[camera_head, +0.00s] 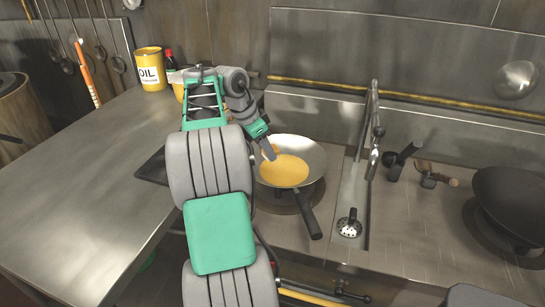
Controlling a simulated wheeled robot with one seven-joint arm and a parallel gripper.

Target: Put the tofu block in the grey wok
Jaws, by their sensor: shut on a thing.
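The grey wok (309,153) sits on a burner in the middle of the view, with yellow-orange contents in its bottom and its black handle pointing toward me. My arm reaches in from the front, and my gripper (270,152) points down at the wok's left side, over its inner wall. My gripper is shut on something. A small orange-yellow bit shows beside the fingertips, but I cannot make out the tofu block clearly. It is mostly hidden by the fingers or blends with the wok's contents.
A dark wok (512,195) stands on a burner at the far right. A tap (373,130) rises right of the grey wok, beside a narrow sink. A yellow oil tin (150,70) and a dark bottle stand at the back left. The left steel counter (80,190) is largely clear.

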